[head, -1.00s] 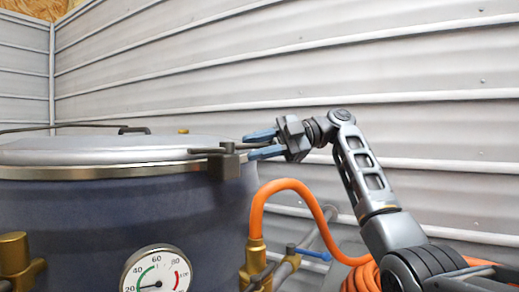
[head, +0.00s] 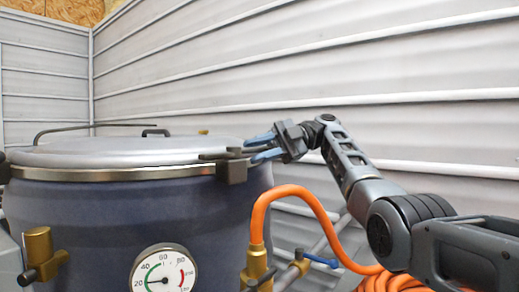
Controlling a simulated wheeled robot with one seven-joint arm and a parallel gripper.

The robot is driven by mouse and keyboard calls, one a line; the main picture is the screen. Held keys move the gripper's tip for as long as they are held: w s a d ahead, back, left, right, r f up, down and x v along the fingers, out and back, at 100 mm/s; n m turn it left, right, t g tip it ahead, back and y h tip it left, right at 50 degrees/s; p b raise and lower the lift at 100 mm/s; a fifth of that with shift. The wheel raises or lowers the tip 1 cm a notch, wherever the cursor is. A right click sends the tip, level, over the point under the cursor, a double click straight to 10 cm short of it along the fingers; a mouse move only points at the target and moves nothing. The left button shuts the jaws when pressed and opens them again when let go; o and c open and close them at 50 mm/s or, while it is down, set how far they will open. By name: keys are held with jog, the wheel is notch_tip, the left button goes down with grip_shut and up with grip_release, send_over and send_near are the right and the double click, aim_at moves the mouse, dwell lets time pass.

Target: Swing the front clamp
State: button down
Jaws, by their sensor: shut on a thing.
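The front clamp (head: 232,172) is a dark block with a short bar lever on top, at the right side of the rim of a blue drum-like hopper (head: 100,215). The bar lies roughly level along the edge of the grey lid (head: 110,150). My gripper (head: 256,148) comes from the right, with its blue fingers at the right end of the bar, one above and one below it in the picture. It is shut on the clamp's bar. The exact contact is small and partly hidden by the fingers.
A dial gauge (head: 164,275) and brass fittings (head: 40,248) stick out from the hopper's front. An orange hose (head: 290,190) loops below my arm to a coil (head: 395,284). A corrugated metal wall (head: 400,60) stands behind.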

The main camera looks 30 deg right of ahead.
aim_at(273, 145)
jog(key=c, duration=1.1)
grip_release()
jog(key=shift+w+f, duration=0.1)
jog(key=shift+w, duration=0.05)
jog(key=shift+d, duration=0.1)
jog(key=v, duration=0.5)
jog(key=shift+p+v, duration=1.3)
jog(key=shift+p, duration=0.35)
